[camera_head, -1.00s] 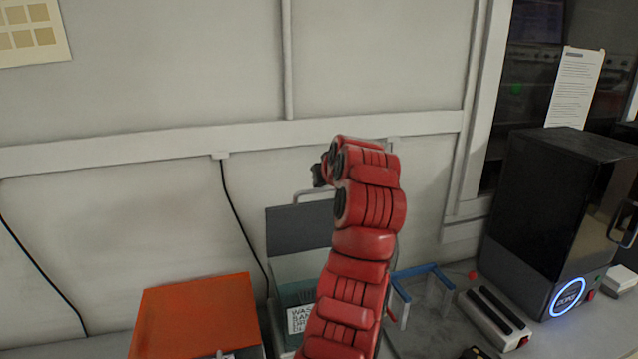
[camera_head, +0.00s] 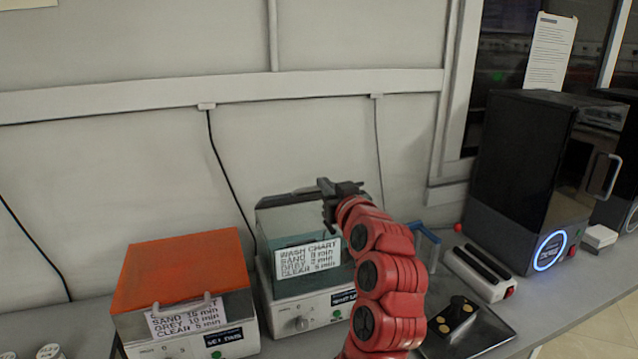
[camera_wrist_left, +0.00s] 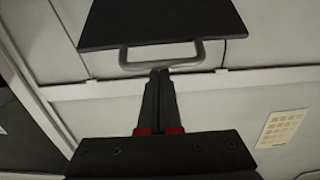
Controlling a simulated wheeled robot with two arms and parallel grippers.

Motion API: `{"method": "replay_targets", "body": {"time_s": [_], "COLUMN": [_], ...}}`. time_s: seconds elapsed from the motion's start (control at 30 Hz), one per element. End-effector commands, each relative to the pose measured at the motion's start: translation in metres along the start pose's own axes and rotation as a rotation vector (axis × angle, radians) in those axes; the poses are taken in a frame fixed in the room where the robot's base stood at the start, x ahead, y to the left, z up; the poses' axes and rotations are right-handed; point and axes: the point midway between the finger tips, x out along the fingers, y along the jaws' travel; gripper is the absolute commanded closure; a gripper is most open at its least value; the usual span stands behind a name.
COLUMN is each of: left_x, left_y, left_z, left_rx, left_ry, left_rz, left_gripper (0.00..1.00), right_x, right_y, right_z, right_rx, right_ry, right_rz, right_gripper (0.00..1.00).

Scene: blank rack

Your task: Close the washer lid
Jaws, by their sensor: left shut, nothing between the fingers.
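The washer (camera_head: 306,314) stands mid-picture in the head view, with a teal tank and a wash chart on its front. My left gripper (camera_head: 325,192) is shut and empty, at the height of the lid's top edge. In the wrist view its fingertips (camera_wrist_left: 160,73) overlap the handle's line; I cannot tell whether they touch. My left forearm hides the washer's right side. My right gripper is out of view.
An orange-lidded machine (camera_head: 185,268) stands close on the washer's left. To the right are a blue frame (camera_head: 428,238), a white block with black bars (camera_head: 480,272), a dark tray (camera_head: 470,325) and a black printer (camera_head: 530,180). The wall (camera_head: 330,45) is close behind.

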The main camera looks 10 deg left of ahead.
Motion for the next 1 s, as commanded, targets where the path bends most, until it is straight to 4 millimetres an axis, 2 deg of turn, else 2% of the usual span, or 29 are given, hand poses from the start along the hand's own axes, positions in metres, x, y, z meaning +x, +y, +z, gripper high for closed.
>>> {"method": "replay_targets", "body": {"time_s": [0.03,0.3,0.5,0.7,1.0], "left_x": [-0.006,-0.027,-0.035,-0.038,-0.038], "left_y": [0.001,0.0,0.0,-0.001,0.0], "left_z": [0.029,0.083,0.111,0.128,0.139], "left_rx": [0.006,0.008,0.005,-0.001,0.001], "left_ry": [0.042,0.273,0.417,0.46,0.458], "left_rz": [0.002,-0.002,0.0,-0.001,-0.001], "left_gripper": [1.0,1.0,1.0,1.0,1.0], "right_x": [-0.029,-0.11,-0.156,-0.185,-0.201], "right_y": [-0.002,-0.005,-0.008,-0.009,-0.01], "right_z": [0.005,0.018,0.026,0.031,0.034], "right_rx": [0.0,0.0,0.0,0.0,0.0], "right_ry": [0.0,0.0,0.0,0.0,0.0], "right_rz": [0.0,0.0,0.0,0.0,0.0], "right_gripper": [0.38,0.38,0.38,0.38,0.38]}}
